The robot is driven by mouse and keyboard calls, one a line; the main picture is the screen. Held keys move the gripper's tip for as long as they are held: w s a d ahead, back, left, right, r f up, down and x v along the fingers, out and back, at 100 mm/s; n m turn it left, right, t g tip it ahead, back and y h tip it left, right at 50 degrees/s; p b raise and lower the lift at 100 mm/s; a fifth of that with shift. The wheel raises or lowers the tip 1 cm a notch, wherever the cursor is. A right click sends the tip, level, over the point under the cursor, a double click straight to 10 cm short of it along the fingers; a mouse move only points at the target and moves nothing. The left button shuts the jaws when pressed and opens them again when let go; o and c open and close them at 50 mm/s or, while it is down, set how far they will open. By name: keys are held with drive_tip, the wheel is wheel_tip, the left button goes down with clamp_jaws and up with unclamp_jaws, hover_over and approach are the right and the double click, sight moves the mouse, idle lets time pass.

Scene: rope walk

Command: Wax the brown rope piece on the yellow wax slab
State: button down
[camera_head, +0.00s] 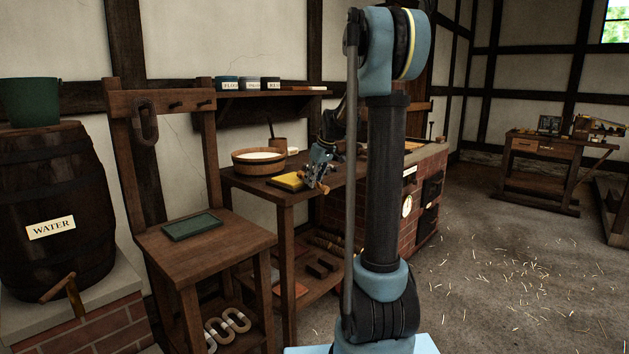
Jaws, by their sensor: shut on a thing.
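The yellow wax slab (289,181) lies flat near the front edge of the wooden table. My gripper (318,176) is low over the table's front edge, just right of the slab. It is shut on a small brown piece, which looks like the brown rope piece (322,188). The piece is tiny in this view and partly hidden by the fingers. I cannot tell whether it touches the slab.
A wooden tub (259,168) with pale contents stands behind the slab. A shelf (266,95) with labelled pots hangs above. A brick stove (425,190) stands to the right. A wooden stand (205,240) with a green tray and a water barrel (50,215) are left.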

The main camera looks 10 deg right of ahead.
drive_tip(key=shift+s+d+f, duration=0.3)
drive_tip(key=shift+s+d, duration=0.35)
drive_tip(key=shift+s, duration=0.1)
drive_tip(key=shift+s+a, duration=0.1)
drive_tip(key=shift+a, duration=0.05)
drive_tip(key=shift+w+a+r, duration=0.2)
drive_tip(key=shift+w, duration=0.2)
drive_tip(key=shift+w+a+r, duration=0.2)
drive_tip(key=shift+w, duration=0.2)
drive_tip(key=shift+w+a+r, duration=0.1)
drive_tip(key=shift+w+a, duration=0.6)
drive_tip(key=shift+w, duration=0.2)
drive_tip(key=shift+w+a+r, duration=0.1)
drive_tip(key=shift+r, duration=4.7)
drive_tip(key=shift+a, duration=0.1)
